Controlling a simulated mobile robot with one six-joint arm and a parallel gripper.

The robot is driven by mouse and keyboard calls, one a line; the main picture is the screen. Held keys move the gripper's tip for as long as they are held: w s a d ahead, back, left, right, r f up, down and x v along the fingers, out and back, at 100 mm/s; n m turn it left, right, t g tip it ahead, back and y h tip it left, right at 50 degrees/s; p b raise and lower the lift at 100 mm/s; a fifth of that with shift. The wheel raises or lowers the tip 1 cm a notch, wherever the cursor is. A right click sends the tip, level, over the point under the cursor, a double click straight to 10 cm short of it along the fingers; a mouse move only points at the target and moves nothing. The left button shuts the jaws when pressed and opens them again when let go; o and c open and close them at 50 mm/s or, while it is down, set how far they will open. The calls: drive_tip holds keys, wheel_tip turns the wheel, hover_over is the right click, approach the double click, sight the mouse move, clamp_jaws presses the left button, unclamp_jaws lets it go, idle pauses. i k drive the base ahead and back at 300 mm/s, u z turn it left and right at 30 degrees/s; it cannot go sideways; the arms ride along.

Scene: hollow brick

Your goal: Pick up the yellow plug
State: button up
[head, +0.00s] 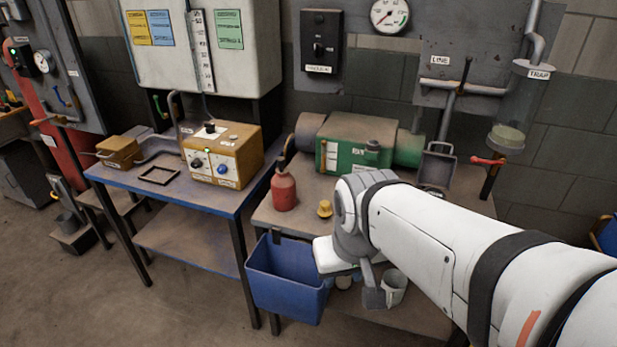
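The yellow plug (325,209) is a small, knob-like piece standing on the brown bench top (300,217), right of the red bottle. My gripper (372,292) is at the end of the white arm, in front of the plug and lower right of it in the picture, apart from it. One grey finger shows, pointing down beside a pale cup. The rest of the gripper is hidden behind my wrist, so I cannot tell how far apart the fingers are.
A red bottle (284,188) stands left of the plug. A blue bin (287,282) hangs at the bench's front edge. A pale cup (394,287) is by my gripper. A green machine (357,145) stands behind. Bench top around the plug looks clear.

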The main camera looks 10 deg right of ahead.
sight(325, 211)
drive_tip(key=u, duration=0.15)
drive_tip(key=i, duration=0.9)
drive_tip(key=z, duration=0.05)
